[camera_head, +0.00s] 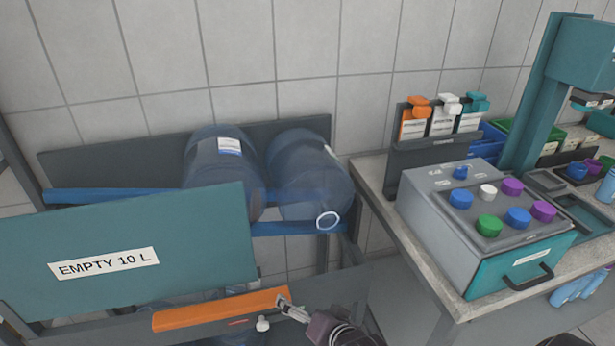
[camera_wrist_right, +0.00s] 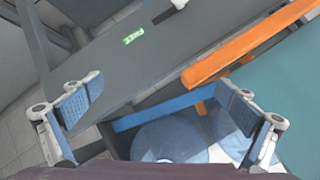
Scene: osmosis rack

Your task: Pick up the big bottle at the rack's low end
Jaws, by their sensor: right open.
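Two big clear-blue bottles lie side by side on the rack's blue rails in the head view: a left one (camera_head: 215,165) with a white label, and a right one (camera_head: 305,180) at the rail's right end, with a pale ring at its neck. My right gripper (camera_head: 289,308) is low in front of the rack, beside the orange bar, apart from both upper bottles. In the right wrist view my right gripper (camera_wrist_right: 160,108) is open and empty. Rounded blue bottle surfaces (camera_wrist_right: 170,140) show beyond it; I cannot tell which bottles. My left gripper is not in view.
A teal panel marked "EMPTY 10 L" (camera_head: 150,250) covers the rack's front left. An orange bar (camera_head: 220,309) runs below it. A bench at right carries a grey box with coloured caps (camera_head: 480,215). A green "FREE" label (camera_wrist_right: 134,36) is on a dark beam.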

